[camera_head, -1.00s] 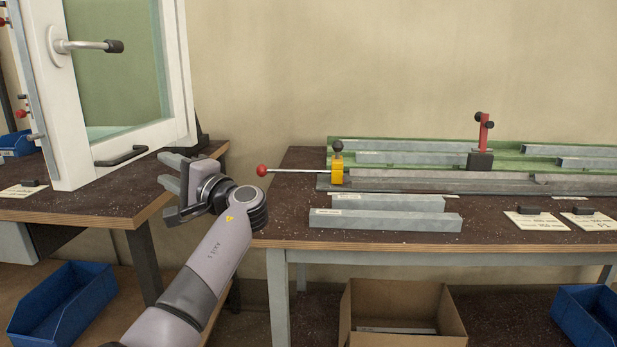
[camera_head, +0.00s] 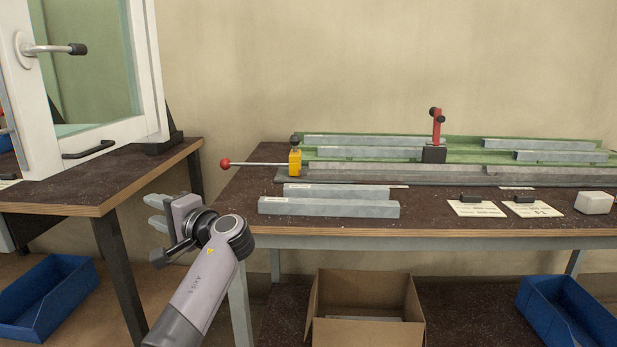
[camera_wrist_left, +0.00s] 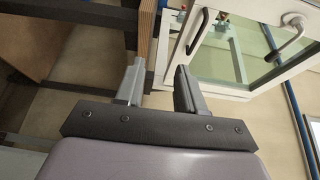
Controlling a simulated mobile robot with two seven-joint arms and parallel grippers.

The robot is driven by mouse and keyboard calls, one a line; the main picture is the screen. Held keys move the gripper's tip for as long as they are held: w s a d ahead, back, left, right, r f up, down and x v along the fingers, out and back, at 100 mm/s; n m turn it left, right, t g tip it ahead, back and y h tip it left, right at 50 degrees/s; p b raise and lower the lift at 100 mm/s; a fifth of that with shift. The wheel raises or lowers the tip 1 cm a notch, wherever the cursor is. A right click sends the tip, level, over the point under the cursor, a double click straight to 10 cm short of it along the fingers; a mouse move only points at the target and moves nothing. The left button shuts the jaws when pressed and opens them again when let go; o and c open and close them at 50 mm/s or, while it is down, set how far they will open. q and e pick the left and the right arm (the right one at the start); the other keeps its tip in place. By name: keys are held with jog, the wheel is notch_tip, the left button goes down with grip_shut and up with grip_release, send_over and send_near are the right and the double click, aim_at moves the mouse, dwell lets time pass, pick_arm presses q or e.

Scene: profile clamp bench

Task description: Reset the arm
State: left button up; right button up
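My left gripper (camera_head: 157,213) is in front of the gap between the two benches, apart from both. In the left wrist view its two fingers (camera_wrist_left: 158,88) stand apart with nothing between them. The right gripper is in neither view. The profile clamp bench (camera_head: 400,228) stands to the right of my left arm. On it are a yellow clamp block (camera_head: 295,162) with a red-knobbed rod, a red upright clamp (camera_head: 438,127) and several grey profiles, two of them at the front edge (camera_head: 330,208).
The left bench (camera_head: 95,196) carries a white window frame (camera_head: 148,75) with a handle. A cardboard box (camera_head: 365,333) and blue bins (camera_head: 45,300) (camera_head: 570,315) sit below. Two cards (camera_head: 476,209) and a white block (camera_head: 594,202) lie on the right bench.

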pick_arm(q)
jog(key=s+a+f+n+g+h, duration=0.15)
jog(key=s+f+h, duration=0.35)
jog(key=s+f, duration=0.75)
jog(key=s+f+n+g+h, duration=0.2)
jog(key=s+f+h, duration=0.2)
jog(key=s+f, duration=0.9)
jog(key=s+d+f+g+h, duration=0.15)
jog(key=s+d+h, duration=0.25)
jog(key=s, duration=0.5)
jog(key=s+d+f+h, duration=0.2)
jog(key=s+d+h, duration=0.1)
jog(key=s, duration=0.5)
jog(key=w+d+f+t+h, duration=0.3)
jog(key=w+d+t, duration=0.3)
jog(key=w+t, duration=0.15)
jog(key=s+a+r+y+p, duration=0.1)
jog(key=a+r+p, duration=0.2)
jog(key=r+p, duration=1.2)
jog(key=p, duration=0.6)
jog(key=shift+g, duration=0.35)
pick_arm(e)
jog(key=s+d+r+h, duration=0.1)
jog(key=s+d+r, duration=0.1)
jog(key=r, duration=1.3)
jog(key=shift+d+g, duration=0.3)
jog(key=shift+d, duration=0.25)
